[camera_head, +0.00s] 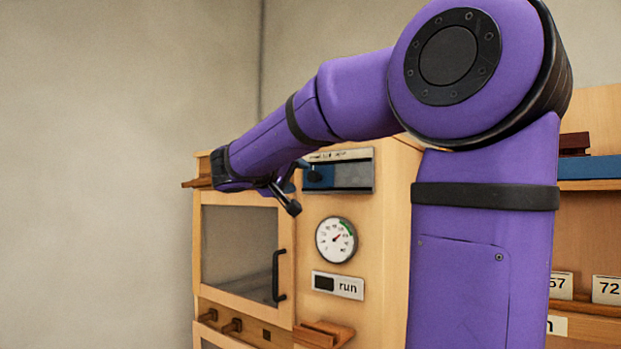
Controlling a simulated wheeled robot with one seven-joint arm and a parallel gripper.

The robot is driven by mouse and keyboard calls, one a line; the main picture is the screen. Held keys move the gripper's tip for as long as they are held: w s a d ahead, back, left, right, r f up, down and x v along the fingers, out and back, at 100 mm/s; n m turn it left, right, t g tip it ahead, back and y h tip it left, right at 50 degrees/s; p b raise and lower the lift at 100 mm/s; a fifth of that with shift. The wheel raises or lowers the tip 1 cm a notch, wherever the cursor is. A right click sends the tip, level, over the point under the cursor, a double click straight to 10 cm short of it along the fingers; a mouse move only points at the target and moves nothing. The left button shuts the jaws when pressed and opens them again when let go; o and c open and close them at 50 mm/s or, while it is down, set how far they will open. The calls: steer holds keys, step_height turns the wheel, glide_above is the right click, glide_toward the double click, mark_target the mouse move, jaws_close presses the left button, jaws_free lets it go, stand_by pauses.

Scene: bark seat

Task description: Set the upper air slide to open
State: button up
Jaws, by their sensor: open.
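A wooden cabinet front carries a slide (352,176) in a grey frame, with a label strip (340,155) above it. The label is partly covered and too small to read. A blue plate (322,180) shows at the left end of the slide, and the grey part to its right is bare. My gripper (301,190) is open at the slide's left end, its dark fingers apart. One finger points down and right in front of the cabinet. The other overlaps the blue plate; I cannot tell whether it touches. My arm hides the area left of the slide.
Below the slide are a round dial (336,240), a "run" sign (338,285) and a small wooden ledge (322,333). A glazed door (238,250) with a dark handle (278,275) is at left. Shelves with number cards (606,290) stand at right, behind my arm.

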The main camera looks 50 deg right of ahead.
mark_target(311, 177)
steer(key=d, duration=0.7)
steer(key=shift+w+d, duration=0.15)
steer(key=shift+w, duration=0.15)
jaws_close()
steer(key=s, duration=0.8)
steer(key=shift+d, duration=0.3)
steer(key=shift+s, duration=0.15)
steer(key=shift+d+f, duration=0.1)
jaws_free()
steer(key=shift+s, duration=0.15)
